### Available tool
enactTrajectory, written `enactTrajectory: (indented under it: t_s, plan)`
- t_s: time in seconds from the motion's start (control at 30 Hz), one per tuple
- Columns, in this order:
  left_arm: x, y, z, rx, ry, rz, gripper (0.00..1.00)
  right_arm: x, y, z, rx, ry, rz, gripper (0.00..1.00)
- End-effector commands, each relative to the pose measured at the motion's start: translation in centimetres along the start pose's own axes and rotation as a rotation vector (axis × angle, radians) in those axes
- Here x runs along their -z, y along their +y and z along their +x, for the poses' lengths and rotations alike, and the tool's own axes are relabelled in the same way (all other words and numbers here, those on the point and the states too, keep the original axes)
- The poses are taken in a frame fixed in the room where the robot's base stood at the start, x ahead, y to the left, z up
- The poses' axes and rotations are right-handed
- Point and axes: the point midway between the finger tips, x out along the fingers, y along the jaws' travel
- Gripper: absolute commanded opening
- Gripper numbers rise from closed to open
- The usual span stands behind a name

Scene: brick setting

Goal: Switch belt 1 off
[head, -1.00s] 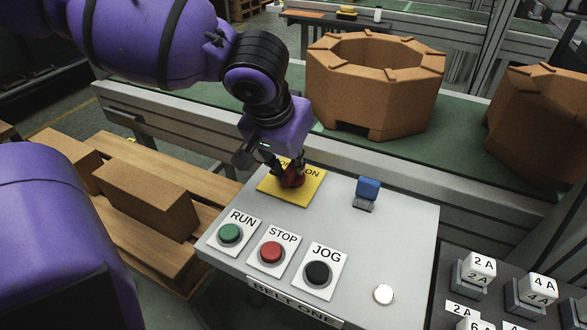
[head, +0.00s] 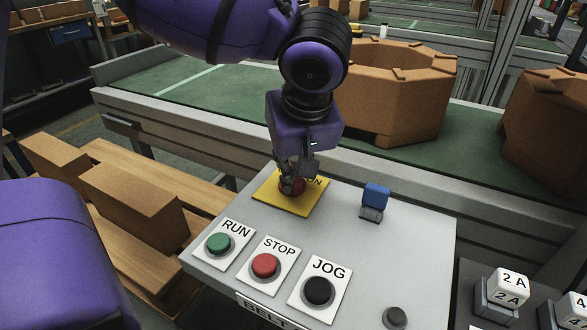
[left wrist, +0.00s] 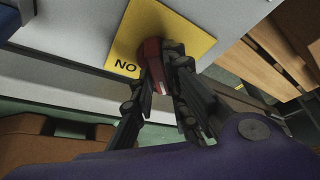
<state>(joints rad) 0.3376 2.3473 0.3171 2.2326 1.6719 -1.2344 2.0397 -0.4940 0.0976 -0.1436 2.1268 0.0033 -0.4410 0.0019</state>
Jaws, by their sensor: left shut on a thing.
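The grey control panel (head: 395,235) for belt one stands in front of the conveyor. My left gripper (head: 293,180) is shut on the red rotary knob (head: 291,188), which sits on a yellow plate (head: 307,202) with partly hidden lettering. A round lamp (head: 395,317) at the panel's front right is dark. My right gripper is not in view.
RUN (head: 219,243), STOP (head: 265,265) and JOG (head: 318,290) buttons line the panel's front. A blue-topped switch (head: 375,195) stands right of the knob. Brown octagonal crates (head: 395,90) sit on the green belt (head: 190,95).

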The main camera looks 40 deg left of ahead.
Motion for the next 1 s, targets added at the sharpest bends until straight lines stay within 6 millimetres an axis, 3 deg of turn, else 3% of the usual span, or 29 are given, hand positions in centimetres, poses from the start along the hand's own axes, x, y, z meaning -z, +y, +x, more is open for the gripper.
enactTrajectory:
  t_s: [0.6, 0.63, 0.77, 1.0]
  plan:
    - [-0.15, -0.04, 0.06, 0.019, -0.005, -0.045, 0.0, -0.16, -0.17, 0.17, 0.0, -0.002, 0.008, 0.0]
    - [-0.15, -0.04, 0.06, 0.019, -0.005, -0.045, 0.15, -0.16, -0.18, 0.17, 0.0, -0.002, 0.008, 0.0]
    - [-0.11, -0.02, 0.05, 0.018, -0.004, -0.044, 0.32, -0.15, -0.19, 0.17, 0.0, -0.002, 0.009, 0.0]
    - [-0.06, 0.0, 0.02, 0.018, -0.002, -0.043, 0.33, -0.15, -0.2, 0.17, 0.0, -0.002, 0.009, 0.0]
